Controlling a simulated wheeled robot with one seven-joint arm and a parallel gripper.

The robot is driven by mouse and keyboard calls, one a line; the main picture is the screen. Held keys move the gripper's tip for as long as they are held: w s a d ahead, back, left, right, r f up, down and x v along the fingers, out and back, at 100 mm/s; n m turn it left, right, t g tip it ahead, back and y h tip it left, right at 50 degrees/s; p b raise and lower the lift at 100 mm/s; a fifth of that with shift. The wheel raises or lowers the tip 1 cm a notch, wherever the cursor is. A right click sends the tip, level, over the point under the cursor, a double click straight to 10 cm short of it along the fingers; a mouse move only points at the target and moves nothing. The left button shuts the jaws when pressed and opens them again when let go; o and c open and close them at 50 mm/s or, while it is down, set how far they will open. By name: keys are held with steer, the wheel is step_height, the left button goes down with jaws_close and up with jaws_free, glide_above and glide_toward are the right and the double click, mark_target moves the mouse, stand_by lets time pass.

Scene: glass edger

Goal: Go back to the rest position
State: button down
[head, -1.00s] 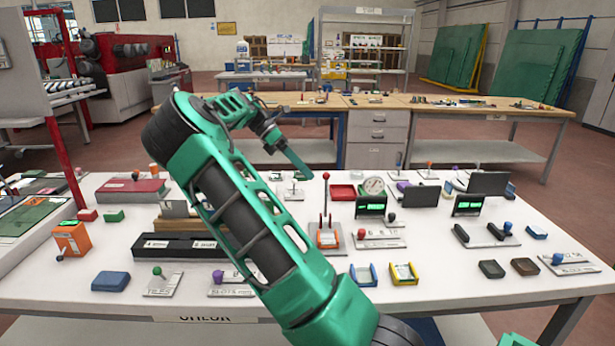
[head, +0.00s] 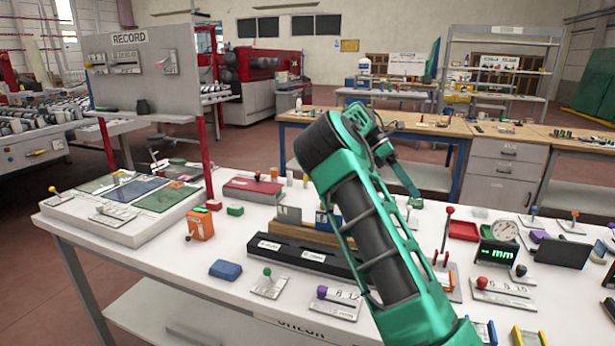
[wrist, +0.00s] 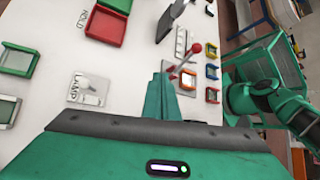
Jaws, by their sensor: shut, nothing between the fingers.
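My green arm reaches over the white table (head: 120,238) in the head view. My gripper (head: 416,192) hangs at its far end, pointing down and right, above the table's back part. Its fingers are shut and empty. In the wrist view the shut fingers (wrist: 161,92) point over the tabletop. A red-knobbed lever (wrist: 181,62) appears just past the fingertips. It also shows right of my gripper in the head view (head: 447,222). I cannot tell the exact gap between them. No rest position is marked in view.
A panel marked RECORD (head: 140,75) stands at the table's back left. An orange box (head: 200,225), black rack (head: 300,257), red tray (head: 464,231) and dial gauge (head: 504,231) stand on the table. A wooden-topped bench (head: 440,128) is behind. Bare floor lies left of the table.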

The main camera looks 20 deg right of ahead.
steer(key=s+a+f+m+t+y, duration=0.1)
steer(key=s+a+m+t, duration=0.1)
steer(key=a, duration=0.4)
steer(key=s+a+f+m+t+y, duration=0.1)
steer(key=s+a+m+t, duration=0.2)
steer(key=a, duration=0.4)
steer(key=s+a+f+m+t+y, duration=0.1)
steer(key=s+a+f+m+t, duration=0.1)
steer(key=a, duration=0.5)
steer(key=shift+s+a+f+m+t+y, duration=0.1)
steer(key=shift+s+m+t+y, duration=0.2)
steer(key=shift+s+t, duration=0.5)
steer(key=shift+s+a+m+t+y, duration=0.1)
steer(key=shift+s+m+t, duration=0.4)
steer(key=shift+s, duration=0.5)
steer(key=s+a+m+t, duration=0.3)
steer(key=s+a+t, duration=0.1)
steer(key=s+a, duration=0.5)
steer(key=s+d+f+m+g, duration=0.1)
steer(key=s+d+m+g, duration=0.1)
steer(key=s+d, duration=0.3)
steer(key=s+d+f+m+g, duration=0.1)
steer(key=s+d+m, duration=0.3)
steer(key=s, duration=0.6)
steer(key=shift+d+g, duration=0.8)
steer(key=shift+g, duration=0.1)
